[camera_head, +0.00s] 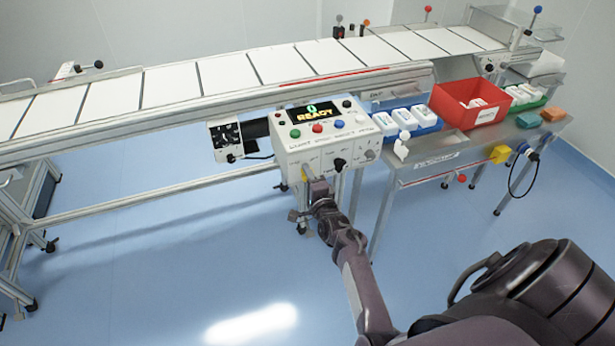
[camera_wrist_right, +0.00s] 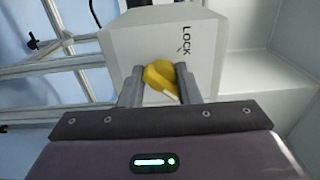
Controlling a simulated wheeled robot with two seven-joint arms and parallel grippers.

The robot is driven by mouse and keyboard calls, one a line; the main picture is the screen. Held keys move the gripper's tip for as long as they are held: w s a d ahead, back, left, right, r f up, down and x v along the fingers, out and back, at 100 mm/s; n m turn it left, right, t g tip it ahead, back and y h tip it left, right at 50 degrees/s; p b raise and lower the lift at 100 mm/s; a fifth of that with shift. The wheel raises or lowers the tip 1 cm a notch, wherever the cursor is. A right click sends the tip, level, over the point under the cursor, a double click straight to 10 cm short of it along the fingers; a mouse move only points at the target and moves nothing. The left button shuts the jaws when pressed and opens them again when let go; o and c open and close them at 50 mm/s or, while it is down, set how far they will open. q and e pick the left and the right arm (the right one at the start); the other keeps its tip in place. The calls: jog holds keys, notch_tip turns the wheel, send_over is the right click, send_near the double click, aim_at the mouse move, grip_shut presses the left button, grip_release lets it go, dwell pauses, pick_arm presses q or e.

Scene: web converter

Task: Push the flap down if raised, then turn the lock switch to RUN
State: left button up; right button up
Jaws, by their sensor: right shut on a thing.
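The control box (camera_head: 330,137) hangs at the front of the long conveyor, with a screen (camera_head: 319,112) that reads READY. In the right wrist view, the yellow lock switch (camera_wrist_right: 160,75) sits on the box's pale face (camera_wrist_right: 163,46), next to the word LOCK and a small mark. My right gripper (camera_wrist_right: 160,85) is shut on the switch, one finger on each side. In the head view the right gripper (camera_head: 306,176) reaches the lower left of the box's front and hides most of the switch. I cannot make out a raised flap. My left gripper is not in view.
A side table at right holds a red bin (camera_head: 470,103), blue trays (camera_head: 412,124) and white packs. Several coloured buttons and a black knob (camera_head: 340,163) are on the box close to the right gripper. The conveyor (camera_head: 205,92) runs behind. The blue floor (camera_head: 170,240) at left is clear.

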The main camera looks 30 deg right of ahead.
jog(key=o, duration=0.9)
jog(key=shift+d, duration=0.1)
jog(key=shift+o, duration=0.2)
jog(key=p+v, duration=0.5)
jog(key=v, duration=0.2)
jog(key=shift+s, duration=0.4)
